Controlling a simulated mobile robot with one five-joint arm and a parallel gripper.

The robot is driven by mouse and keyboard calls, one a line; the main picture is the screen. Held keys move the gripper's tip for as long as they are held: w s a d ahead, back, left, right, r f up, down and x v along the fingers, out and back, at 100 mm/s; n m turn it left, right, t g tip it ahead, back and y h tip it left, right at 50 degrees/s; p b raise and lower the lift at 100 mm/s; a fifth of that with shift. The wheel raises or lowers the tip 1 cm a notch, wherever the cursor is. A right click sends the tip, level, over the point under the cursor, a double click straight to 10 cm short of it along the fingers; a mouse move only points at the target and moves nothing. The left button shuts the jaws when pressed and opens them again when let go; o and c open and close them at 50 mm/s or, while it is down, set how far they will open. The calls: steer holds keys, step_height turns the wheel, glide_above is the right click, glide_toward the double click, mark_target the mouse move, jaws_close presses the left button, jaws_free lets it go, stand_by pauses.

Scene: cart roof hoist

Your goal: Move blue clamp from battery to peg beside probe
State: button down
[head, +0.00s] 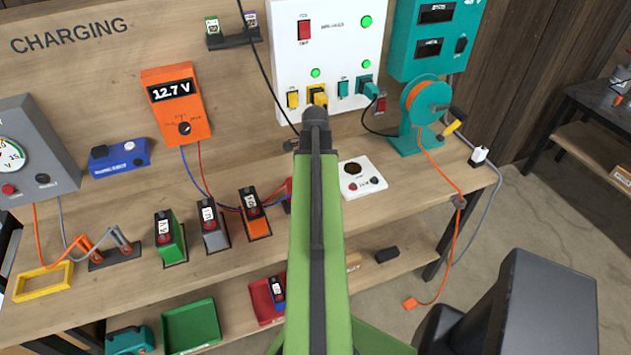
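An orange meter (176,103) reading 12.7 V stands at the back of the bench. Its blue and red leads run right, behind the batteries. A red piece (290,186) and a small blue piece (286,206), possibly the clamps, show at the left edge of a green beam (318,255). The beam hides most of that spot. Green (170,242), grey (214,231) and orange (254,217) batteries stand in a row to the left. I cannot make out the peg or the probe for certain. My gripper is not identifiable in this view.
Orange and grey clamps sit on a dark base (113,257) at left, beside a yellow frame (44,283). A white box (362,176) and teal cable reel (420,118) stand right. The lower shelf holds green (190,327) and red (262,302) bins.

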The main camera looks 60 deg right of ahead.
steer(key=shift+f+b, duration=0.45)
steer(key=shift+f, duration=0.05)
steer(key=c, duration=1)
jaws_free()
steer(key=shift+c, duration=0.2)
steer(key=shift+r, duration=0.1)
step_height(320, 180, up, 17)
steer(key=p, duration=1.7)
steer(key=shift+r, duration=0.15)
